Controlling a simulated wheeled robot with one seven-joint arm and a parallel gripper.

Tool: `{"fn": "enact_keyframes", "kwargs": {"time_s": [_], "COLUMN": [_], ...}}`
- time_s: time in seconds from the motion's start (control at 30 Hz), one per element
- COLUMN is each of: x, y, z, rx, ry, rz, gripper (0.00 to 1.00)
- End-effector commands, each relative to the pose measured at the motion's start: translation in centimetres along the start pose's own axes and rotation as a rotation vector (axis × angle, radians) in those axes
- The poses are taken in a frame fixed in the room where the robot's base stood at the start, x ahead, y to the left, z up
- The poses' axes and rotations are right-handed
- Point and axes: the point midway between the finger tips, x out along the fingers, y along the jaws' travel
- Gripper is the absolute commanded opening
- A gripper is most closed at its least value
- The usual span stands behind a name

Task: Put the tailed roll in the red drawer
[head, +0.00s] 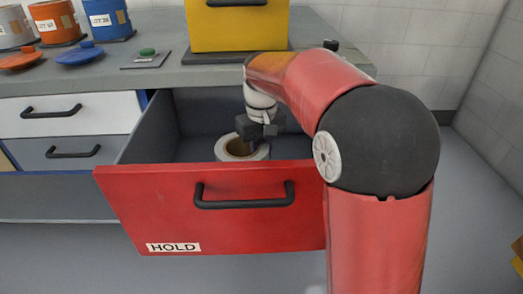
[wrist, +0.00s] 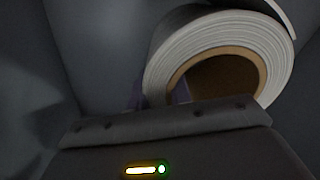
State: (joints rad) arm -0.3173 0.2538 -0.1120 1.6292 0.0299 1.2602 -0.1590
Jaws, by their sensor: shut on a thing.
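The red drawer (head: 150,205) is pulled open, with a HOLD label on its front and a dark handle. A white roll (head: 224,150) with a brown core is inside the drawer, behind its front panel. In the wrist view the roll (wrist: 168,62) fills the upper right, and a loose tail (wrist: 283,16) sticks out at its top right. My gripper (head: 257,132) reaches down into the drawer and is shut on the roll's wall. The fingertips are mostly hidden, and I cannot tell whether the roll touches the drawer floor.
A grey counter (head: 160,78) above holds a yellow box (head: 237,28), several coloured canisters, lids and a green-button panel (head: 147,56). White (head: 90,112) and grey (head: 60,152) drawers at left are shut. The drawer interior left of the roll is clear.

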Motion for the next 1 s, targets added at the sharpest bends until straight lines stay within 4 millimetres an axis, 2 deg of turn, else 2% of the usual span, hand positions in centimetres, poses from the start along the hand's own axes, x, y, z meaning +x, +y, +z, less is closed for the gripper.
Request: {"fn": "enact_keyframes", "kwargs": {"time_s": [0.13, 0.17, 0.3, 0.53, 0.67, 0.77, 1.0], "x": [0.1, 0.2, 0.2, 0.2, -0.5, -2.0, -7.2], "y": [0.0, 0.0, 0.0, 0.0, 0.0, 0.0, 0.0], "z": [0.0, 0.0, 0.0, 0.0, 0.0, -0.1, -0.1], "rx": [0.0, 0.0, 0.0, 0.0, 0.0, 0.0, 0.001], "ry": [0.003, 0.0, 0.0, 0.0, 0.001, 0.003, 0.004], "rz": [0.0, 0.0, 0.0, 0.0, 0.0, 0.0, 0.0], "gripper": [0.0, 0.24, 0.42, 0.42, 0.42, 0.42, 0.42]}}
